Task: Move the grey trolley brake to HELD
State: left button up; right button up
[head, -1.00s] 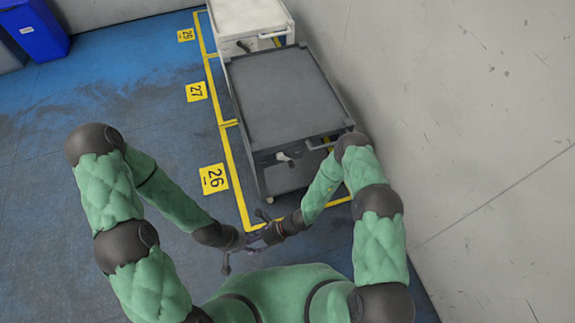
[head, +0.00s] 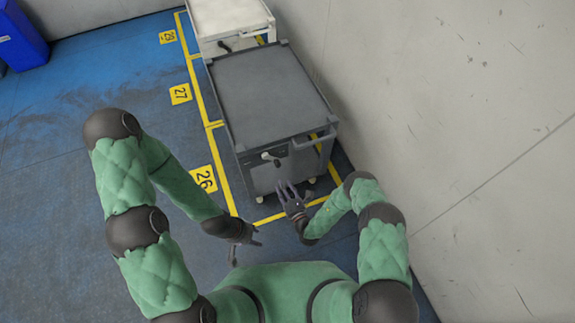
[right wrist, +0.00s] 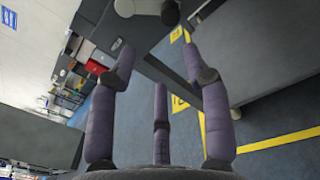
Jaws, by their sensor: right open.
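The grey trolley (head: 272,95) stands against the right wall inside yellow floor lines. Its brake lever (head: 270,158), pale at the pivot with a dark grip, is on the near end face, tilted down to the right. Its markings are too small to read. My right gripper (head: 287,190) is open and empty, just below the lever and apart from it. In the right wrist view, my right gripper's fingers (right wrist: 160,70) are spread, with a dark knob (right wrist: 170,12) beyond them at the top. My left gripper (head: 247,244) has its fingers spread and is empty, lower and farther from the trolley.
A push handle (head: 314,143) sticks out at the trolley's near right. A white trolley (head: 230,18) stands directly behind it. The wall (head: 440,110) closes off the right side. A blue bin (head: 20,35) is far left. The blue floor (head: 60,180) at left is clear.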

aim_at(278, 167)
jog(key=shift+m+t+h, duration=0.3)
jog(key=shift+h, duration=0.2)
jog(key=shift+w+d+b+x, duration=0.1)
jog(key=shift+d+b+x, duration=0.3)
jog(key=shift+x, duration=1.35)
jog(key=shift+w+d+b+x, duration=0.1)
jog(key=shift+b+x, duration=0.55)
jog(key=shift+x, duration=1.1)
jog(key=shift+w+d+b+x, duration=0.1)
jog(key=shift+d+b+x, duration=0.3)
jog(key=shift+x, duration=1.35)
jog(key=shift+a, duration=0.15)
